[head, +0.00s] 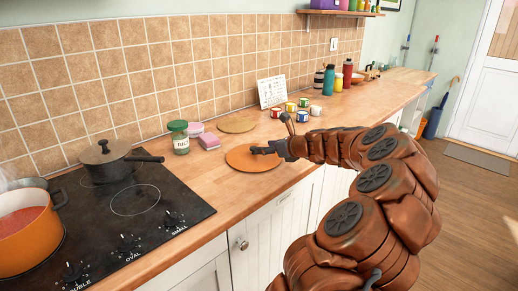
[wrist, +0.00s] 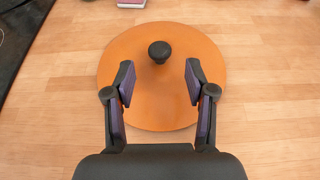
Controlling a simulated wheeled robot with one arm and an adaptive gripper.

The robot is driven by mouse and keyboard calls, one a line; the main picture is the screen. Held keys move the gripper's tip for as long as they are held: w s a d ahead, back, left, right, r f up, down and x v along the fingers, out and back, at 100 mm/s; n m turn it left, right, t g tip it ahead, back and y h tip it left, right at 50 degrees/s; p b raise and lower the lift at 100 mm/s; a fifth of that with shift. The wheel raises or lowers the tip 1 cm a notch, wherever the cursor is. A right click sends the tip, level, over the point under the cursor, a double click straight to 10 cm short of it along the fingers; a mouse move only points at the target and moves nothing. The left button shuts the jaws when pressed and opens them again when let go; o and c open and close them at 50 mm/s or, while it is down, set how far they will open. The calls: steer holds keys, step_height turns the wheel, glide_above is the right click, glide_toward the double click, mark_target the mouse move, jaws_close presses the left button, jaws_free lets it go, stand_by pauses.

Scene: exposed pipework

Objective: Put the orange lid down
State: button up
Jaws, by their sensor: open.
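The orange lid (head: 240,158) lies flat on the wooden counter, right of the black hob. In the wrist view the lid (wrist: 162,105) is a full orange disc with a round black knob (wrist: 160,52) standing up from it. My gripper (head: 262,150) is over the lid in the head view. In the wrist view my gripper (wrist: 159,85) is open, its two fingers apart over the lid, with the knob beyond and between the tips. Nothing is between the fingers. The orange pot (head: 30,238) stands uncovered on the hob at the left, with red contents and steam.
A dark lidded pan (head: 108,160) sits on the hob. Several small tins and bottles stand farther right. Bare counter (head: 206,180) lies in front of the lid.

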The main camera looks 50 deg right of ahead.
steer(key=shift+v, duration=2.65)
